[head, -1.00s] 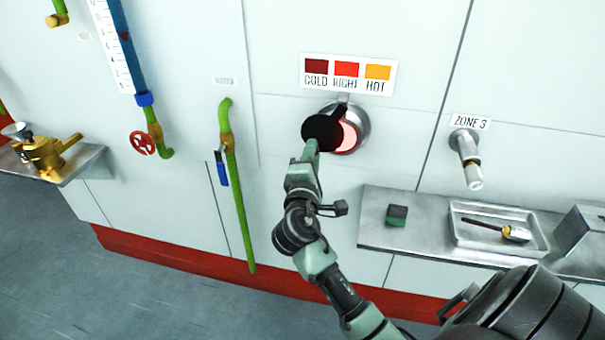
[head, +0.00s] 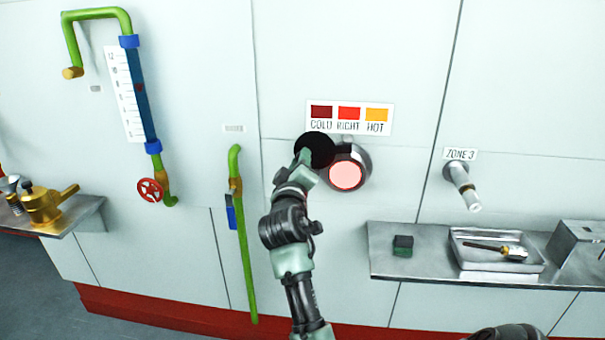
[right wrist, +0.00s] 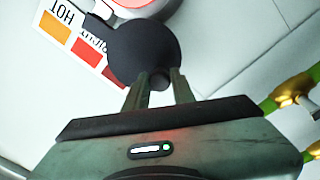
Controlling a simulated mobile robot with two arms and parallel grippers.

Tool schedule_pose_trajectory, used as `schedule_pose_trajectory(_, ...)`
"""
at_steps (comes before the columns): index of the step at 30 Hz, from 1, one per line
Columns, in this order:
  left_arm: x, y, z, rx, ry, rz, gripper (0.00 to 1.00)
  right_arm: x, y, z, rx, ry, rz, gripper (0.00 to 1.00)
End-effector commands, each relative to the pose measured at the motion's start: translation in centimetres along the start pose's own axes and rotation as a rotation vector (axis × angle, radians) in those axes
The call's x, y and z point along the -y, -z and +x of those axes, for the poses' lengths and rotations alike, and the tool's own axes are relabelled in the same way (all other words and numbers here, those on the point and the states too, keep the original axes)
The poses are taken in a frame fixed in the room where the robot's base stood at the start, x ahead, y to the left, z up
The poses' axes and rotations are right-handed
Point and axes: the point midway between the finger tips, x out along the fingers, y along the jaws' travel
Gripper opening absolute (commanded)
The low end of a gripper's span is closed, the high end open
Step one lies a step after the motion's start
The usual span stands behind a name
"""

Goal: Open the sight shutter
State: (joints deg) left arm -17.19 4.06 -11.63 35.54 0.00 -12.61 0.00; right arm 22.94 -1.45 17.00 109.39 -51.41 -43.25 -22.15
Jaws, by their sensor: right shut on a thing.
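The sight shutter (head: 316,149) is a black round disc on a pivot, swung to the left of the sight port (head: 347,175). The port's glass glows pale pink inside a metal ring and shows almost whole in the head view. My right gripper (head: 304,160) is at the shutter's lower left edge. In the right wrist view the black shutter (right wrist: 143,50) stands in front of my right gripper (right wrist: 160,84), whose fingers are shut on the small knob at its edge. The fingertips are partly hidden in the head view. My left gripper is not in view.
A COLD, RIGHT, HOT colour card (head: 349,117) is above the port. A ZONE 3 handle (head: 462,186) and a metal shelf (head: 410,265) with a tray (head: 470,262) are at the right. A green pipe (head: 245,265) runs down at the left.

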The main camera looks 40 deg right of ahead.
Motion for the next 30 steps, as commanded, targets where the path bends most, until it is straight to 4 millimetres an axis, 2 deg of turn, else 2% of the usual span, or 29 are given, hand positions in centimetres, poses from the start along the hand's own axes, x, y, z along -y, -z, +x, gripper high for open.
schedule_pose_trajectory(12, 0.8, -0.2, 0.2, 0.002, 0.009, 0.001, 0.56, -1.5, 1.3, 0.2, 0.010, -0.012, 0.171, 0.00)
schedule_pose_trajectory(28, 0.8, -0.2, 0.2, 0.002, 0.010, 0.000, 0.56, -1.7, 1.3, 0.2, 0.013, -0.014, 0.188, 0.00)
schedule_pose_trajectory(29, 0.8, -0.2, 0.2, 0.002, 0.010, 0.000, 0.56, -1.7, 1.3, 0.2, 0.013, -0.014, 0.188, 0.33)
schedule_pose_trajectory(30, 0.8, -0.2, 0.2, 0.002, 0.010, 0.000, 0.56, -1.7, 1.3, 0.2, 0.013, -0.013, 0.188, 0.44)
